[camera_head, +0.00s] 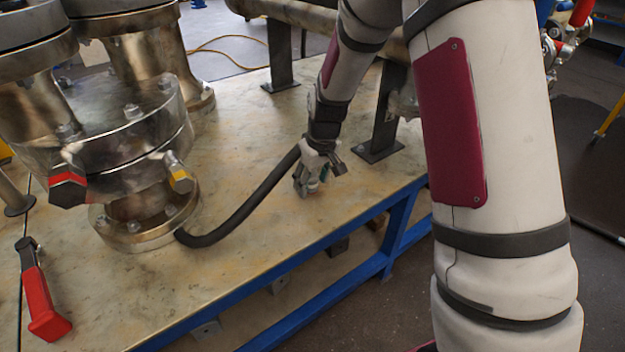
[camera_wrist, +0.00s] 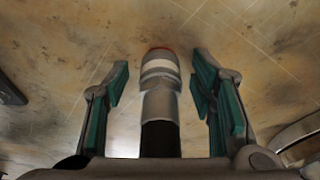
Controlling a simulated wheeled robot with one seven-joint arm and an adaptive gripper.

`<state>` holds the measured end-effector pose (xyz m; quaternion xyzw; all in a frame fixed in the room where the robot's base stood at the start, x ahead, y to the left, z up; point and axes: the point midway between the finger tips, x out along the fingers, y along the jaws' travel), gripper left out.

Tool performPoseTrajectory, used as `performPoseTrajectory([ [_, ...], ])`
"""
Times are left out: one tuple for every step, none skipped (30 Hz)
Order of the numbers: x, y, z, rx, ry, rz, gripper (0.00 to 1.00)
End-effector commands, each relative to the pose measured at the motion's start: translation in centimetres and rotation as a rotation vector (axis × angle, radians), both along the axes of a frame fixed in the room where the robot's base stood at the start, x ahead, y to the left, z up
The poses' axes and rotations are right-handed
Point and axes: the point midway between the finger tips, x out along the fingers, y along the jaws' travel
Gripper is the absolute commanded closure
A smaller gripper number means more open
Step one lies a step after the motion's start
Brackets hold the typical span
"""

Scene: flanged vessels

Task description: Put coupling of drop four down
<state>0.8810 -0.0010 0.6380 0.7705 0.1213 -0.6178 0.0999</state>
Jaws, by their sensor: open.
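The coupling (camera_wrist: 160,72) is a grey metal end with a white band and a reddish rim, on a black hose (camera_wrist: 160,138). My gripper (camera_wrist: 161,66) is open, with one green-padded finger on each side of the coupling and a gap on both sides. In the head view my gripper (camera_head: 312,184) is low over the bench top, and mostly hides the coupling. The hose (camera_head: 243,208) curves from the base of the flanged vessel to my gripper. The coupling is at or very close to the bench surface; contact is not clear.
The flanged vessel (camera_head: 135,140) stands at the left on the bench (camera_head: 245,275). A red-handled tool (camera_head: 43,300) lies at the front left. A pipe on dark supports (camera_head: 281,55) runs behind. The bench's blue front edge is close to my gripper.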

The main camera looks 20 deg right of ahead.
Motion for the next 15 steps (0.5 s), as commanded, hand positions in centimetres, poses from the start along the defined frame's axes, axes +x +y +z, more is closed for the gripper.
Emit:
performPoseTrajectory([
  [0.0, 0.0, 0.4, -0.001, -0.001, 0.0, 0.49],
  [0.0, 0.0, 0.8, 0.0, -0.002, 0.0, 0.49],
  [-0.1, -0.1, 1.3, 0.0, -0.002, 0.0, 0.49],
  [-0.2, -0.1, 1.8, 0.0, -0.003, 0.0, 0.49],
  [-0.3, -0.1, 2.4, 0.0, -0.003, 0.0, 0.49],
  [-0.5, -0.2, 3.1, 0.0, -0.004, 0.0, 0.49],
  [-0.6, -0.2, 3.8, 0.0, -0.004, 0.0, 0.49],
  [-0.8, -0.2, 4.4, 0.0, -0.004, 0.0, 0.49],
  [-0.9, -0.3, 5.3, 0.001, -0.005, 0.0, 0.49],
  [-1.1, -0.4, 5.9, 0.0, -0.005, 0.0, 0.49],
  [-1.2, -0.4, 6.5, 0.0, -0.004, 0.0, 0.49],
  [-1.4, -0.4, 7.3, 0.0, -0.004, 0.0, 0.49],
  [-1.5, -0.5, 7.9, 0.0, -0.005, 0.0, 0.49],
  [-1.6, -0.5, 8.4, 0.0, -0.004, 0.0, 0.49],
  [-1.8, -0.6, 9.1, 0.0, -0.003, 0.0, 0.49],
])
